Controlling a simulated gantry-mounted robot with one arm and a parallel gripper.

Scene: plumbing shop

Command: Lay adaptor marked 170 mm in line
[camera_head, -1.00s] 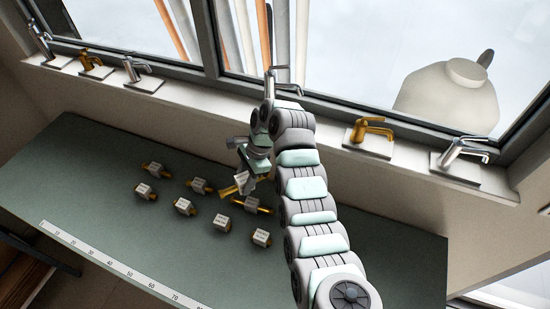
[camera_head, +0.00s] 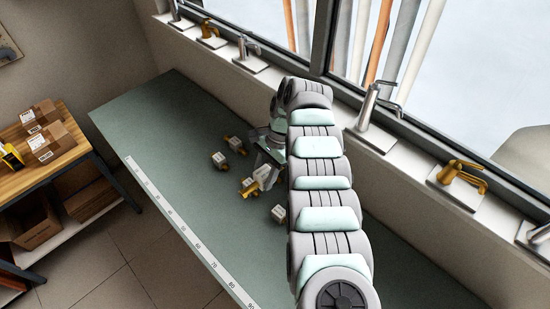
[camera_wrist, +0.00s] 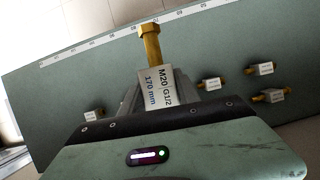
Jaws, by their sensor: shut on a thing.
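In the wrist view my gripper (camera_wrist: 152,100) is shut on a brass adaptor (camera_wrist: 150,42) with a white label (camera_wrist: 157,88) reading "M20 G1/2" and "170 mm". The adaptor's hex end points away toward the ruler strip (camera_wrist: 188,14). In the head view my gripper (camera_head: 266,170) is over the green bench (camera_head: 150,105), partly hidden by my arm.
The ruler strip (camera_head: 196,244) runs along the bench's front edge. The bench's left end is clear. Taps, such as a brass one (camera_head: 460,180), line the window sill behind. A wooden shelf (camera_head: 58,165) with cardboard boxes stands at the left.

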